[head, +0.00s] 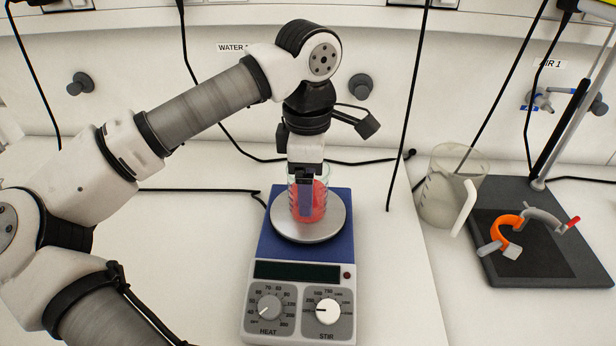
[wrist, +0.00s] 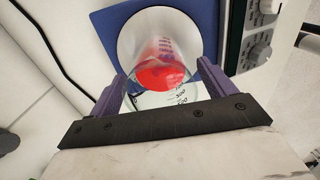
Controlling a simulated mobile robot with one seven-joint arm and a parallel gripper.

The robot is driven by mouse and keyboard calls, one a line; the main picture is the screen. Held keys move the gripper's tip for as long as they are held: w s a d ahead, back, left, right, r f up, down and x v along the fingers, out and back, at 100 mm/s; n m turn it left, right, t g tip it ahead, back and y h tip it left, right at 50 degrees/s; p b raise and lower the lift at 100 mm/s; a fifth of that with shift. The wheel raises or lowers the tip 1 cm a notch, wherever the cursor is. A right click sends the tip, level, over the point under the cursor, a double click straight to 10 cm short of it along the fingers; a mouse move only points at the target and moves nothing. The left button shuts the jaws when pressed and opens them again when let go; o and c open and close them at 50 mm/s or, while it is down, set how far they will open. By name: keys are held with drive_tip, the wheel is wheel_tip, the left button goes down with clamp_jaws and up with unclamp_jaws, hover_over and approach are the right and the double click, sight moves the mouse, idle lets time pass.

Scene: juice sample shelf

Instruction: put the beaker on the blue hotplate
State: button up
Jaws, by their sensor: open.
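The beaker (head: 319,200) is clear glass with red liquid in it. It stands upright on the round metal plate of the blue hotplate (head: 272,246), as far as the head view shows. In the wrist view the beaker (wrist: 163,77) is between the two purple fingers of my gripper (wrist: 165,88), with the silver plate and blue body (wrist: 108,24) behind it. My gripper (head: 306,195) points down at the beaker and is open, with a finger on either side of the glass. Part of the beaker is hidden by my gripper in the head view.
A clear measuring jug (head: 437,196) with a handle stands to the right of the hotplate. Farther right is a dark stand base (head: 520,270) with an orange and grey clamp (head: 512,232) on it. Black cables run along the wall and bench behind.

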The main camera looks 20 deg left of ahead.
wheel_tip(320, 180, up, 12)
drive_tip(key=b, duration=0.1)
drive_tip(key=shift+r, duration=0.15)
drive_tip(key=shift+s, duration=0.1)
idle(1.5)
